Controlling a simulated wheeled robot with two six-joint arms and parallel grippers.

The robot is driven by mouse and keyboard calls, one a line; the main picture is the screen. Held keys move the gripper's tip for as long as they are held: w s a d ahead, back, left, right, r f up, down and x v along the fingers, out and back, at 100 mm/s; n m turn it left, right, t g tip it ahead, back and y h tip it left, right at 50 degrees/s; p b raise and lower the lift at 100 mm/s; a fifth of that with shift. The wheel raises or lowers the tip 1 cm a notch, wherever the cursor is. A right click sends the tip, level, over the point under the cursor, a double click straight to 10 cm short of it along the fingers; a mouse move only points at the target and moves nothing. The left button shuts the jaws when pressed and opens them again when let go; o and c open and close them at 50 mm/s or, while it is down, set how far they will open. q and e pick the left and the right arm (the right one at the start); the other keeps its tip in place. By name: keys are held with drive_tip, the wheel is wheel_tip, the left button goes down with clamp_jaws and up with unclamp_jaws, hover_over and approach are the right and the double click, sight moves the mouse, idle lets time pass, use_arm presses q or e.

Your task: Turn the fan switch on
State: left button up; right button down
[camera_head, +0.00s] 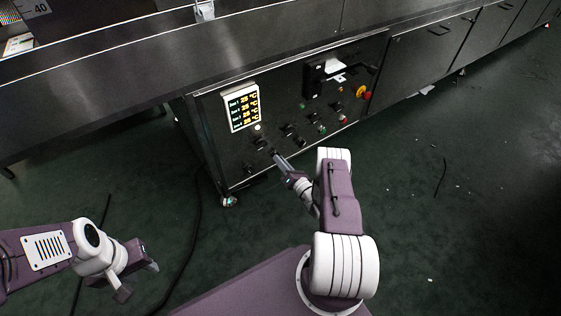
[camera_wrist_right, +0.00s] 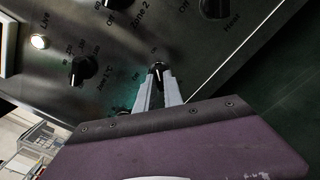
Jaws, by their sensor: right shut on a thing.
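The control panel (camera_head: 262,125) on the dryer's side carries several black knobs. In the right wrist view, my right gripper (camera_wrist_right: 158,92) is shut on a small black knob (camera_wrist_right: 159,70), with one finger on each side of it. "On" is printed above this knob, and its name label is not readable. In the head view, my right gripper (camera_head: 275,154) reaches the panel's lower left part. My left gripper (camera_head: 139,281) is open and empty over the floor at the lower left, apart from the panel.
Close to the held knob are the zone 1 knob (camera_wrist_right: 84,69), the lit Live lamp (camera_wrist_right: 39,42) and the heat knob (camera_wrist_right: 214,8). A temperature display (camera_head: 241,108) and a red-yellow emergency button (camera_head: 362,92) are on the panel. A dark cable (camera_head: 193,235) lies on the floor.

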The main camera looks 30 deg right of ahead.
drive_tip(key=shift+f, duration=0.1)
drive_tip(key=c, duration=1.5)
unclamp_jaws()
drive_tip(key=shift+o, duration=0.2)
drive_tip(key=s+p, duration=0.5)
drive_tip(key=s, duration=0.4)
drive_tip(key=shift+d, duration=0.3)
